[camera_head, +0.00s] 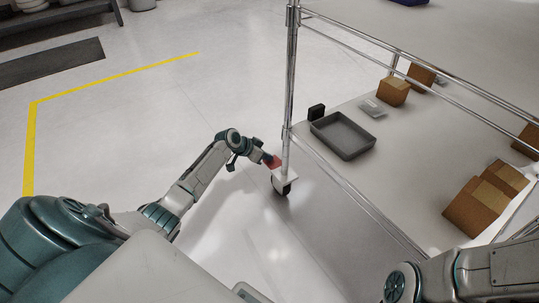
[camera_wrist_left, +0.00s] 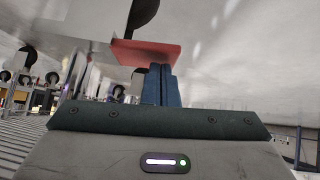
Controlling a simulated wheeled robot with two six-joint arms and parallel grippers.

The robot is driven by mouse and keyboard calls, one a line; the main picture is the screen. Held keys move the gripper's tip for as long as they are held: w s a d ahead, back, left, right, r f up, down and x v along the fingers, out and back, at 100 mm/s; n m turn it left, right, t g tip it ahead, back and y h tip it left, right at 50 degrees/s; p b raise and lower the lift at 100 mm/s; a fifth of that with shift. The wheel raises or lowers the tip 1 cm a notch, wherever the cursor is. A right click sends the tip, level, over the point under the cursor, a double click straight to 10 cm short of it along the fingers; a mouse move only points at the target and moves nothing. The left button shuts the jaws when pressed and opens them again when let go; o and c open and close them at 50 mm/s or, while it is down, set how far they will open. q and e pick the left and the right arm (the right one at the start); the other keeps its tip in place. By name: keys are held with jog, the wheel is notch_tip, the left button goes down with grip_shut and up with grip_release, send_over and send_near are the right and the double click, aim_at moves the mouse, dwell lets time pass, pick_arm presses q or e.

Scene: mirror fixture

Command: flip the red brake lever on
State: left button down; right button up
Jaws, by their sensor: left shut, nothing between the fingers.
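The red brake lever (camera_head: 275,163) sits at the caster wheel (camera_head: 281,188) at the foot of the cart's near corner post. In the left wrist view the lever (camera_wrist_left: 140,50) is a flat red plate beside a dark wheel. My left gripper (camera_head: 263,157) is right at the lever; its blue fingers (camera_wrist_left: 160,72) are shut and empty, with their tips at the lever's edge. I cannot tell whether they touch it. My right arm shows at the lower right, but its gripper is out of view.
The wire-post cart (camera_head: 290,85) stands to the right of my left gripper. Its shelf holds a grey tray (camera_head: 342,135), a black box (camera_head: 316,112) and several cardboard boxes (camera_head: 393,92).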

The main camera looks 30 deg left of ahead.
pick_arm(q)
jog(key=shift+w+a+f+n+h+b, duration=0.1)
jog(key=shift+a+f+n+h+b, duration=0.1)
jog(key=shift+f+n+h+b, duration=0.35)
jog(key=shift+r+p, duration=0.1)
jog(key=shift+p, duration=0.2)
jog(key=shift+r+p, duration=0.6)
jog(key=shift+r, duration=0.1)
